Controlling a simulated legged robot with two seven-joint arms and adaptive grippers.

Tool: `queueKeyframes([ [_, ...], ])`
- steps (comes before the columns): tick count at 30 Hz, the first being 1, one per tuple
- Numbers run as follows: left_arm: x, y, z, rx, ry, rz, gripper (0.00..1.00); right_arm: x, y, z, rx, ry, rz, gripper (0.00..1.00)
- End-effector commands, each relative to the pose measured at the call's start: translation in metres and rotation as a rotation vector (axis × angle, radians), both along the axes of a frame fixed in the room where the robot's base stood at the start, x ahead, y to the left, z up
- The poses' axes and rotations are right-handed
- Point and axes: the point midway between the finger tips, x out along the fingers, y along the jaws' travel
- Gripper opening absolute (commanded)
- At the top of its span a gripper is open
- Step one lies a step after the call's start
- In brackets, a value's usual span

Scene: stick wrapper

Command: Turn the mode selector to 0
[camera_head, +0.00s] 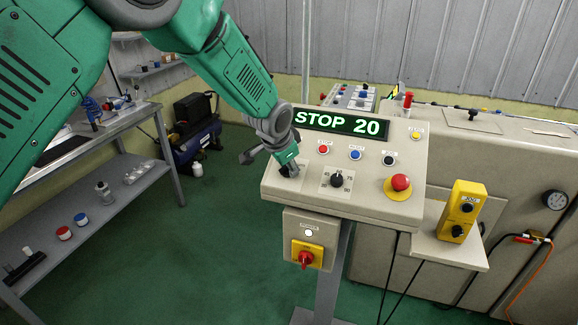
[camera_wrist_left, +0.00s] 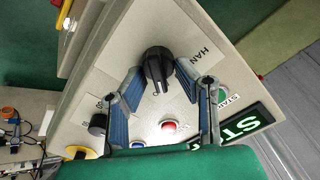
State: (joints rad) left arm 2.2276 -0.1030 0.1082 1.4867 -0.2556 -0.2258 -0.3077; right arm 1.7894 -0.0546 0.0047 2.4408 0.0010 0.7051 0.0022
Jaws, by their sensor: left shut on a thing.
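The mode selector, a black knob (camera_wrist_left: 158,66) on the sloped console (camera_head: 370,208), shows between my left gripper's fingers in the left wrist view; a partly hidden label reading "HAN" is beside it. My left gripper (camera_head: 287,164) reaches the console's left end in the head view and covers much of this knob there. The blue-grey fingers stand on either side of the knob, shut on it. The pointer's exact setting cannot be read. A second black knob (camera_head: 337,180) sits to its right on a white plate. My right gripper is not in view.
The lit display (camera_head: 342,123) reads "STOP 20". Small red (camera_head: 323,150), blue (camera_head: 355,155) and black (camera_head: 389,159) controls line the panel. A red mushroom button (camera_head: 400,182) is at right. A red-and-yellow power switch (camera_head: 305,259) hangs below. A yellow box (camera_head: 462,211) stands right.

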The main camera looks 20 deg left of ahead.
Motion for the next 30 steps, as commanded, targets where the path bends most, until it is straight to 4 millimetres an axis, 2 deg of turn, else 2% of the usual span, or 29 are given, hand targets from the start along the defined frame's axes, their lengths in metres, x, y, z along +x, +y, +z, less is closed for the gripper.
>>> queueKeyframes([
  [18, 0.0012, 0.0035, 0.0007, -0.227, 0.008, 0.430, 0.00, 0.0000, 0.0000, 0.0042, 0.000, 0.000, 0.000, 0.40],
  [30, 0.0011, 0.0038, 0.0004, -0.296, 0.010, 0.557, 0.00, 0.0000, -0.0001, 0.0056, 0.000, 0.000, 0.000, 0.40],
])
